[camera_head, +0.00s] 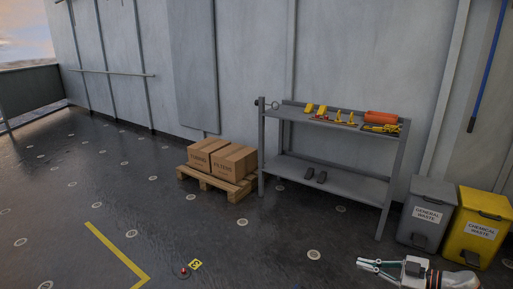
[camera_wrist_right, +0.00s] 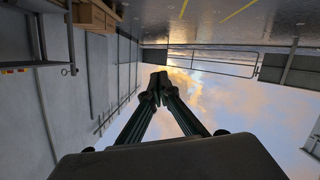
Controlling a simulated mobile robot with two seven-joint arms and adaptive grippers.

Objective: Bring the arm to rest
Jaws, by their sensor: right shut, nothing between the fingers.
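My right gripper (camera_head: 367,264) shows at the bottom right of the head view, pointing left above the dark deck, with part of my white and orange arm behind it. In the right wrist view my right gripper (camera_wrist_right: 157,88) has its fingertips together with nothing between them. That view looks out past the wall towards the railing and cloudy sky, with the deck at the top of the picture. My left gripper is in neither view.
A grey shelf (camera_head: 335,177) with yellow and orange items stands against the wall. Cardboard boxes (camera_head: 234,164) sit on a pallet (camera_head: 215,185) to its left. A grey bin (camera_head: 424,213) and a yellow bin (camera_head: 481,226) stand near my right arm. The deck at left is mostly clear.

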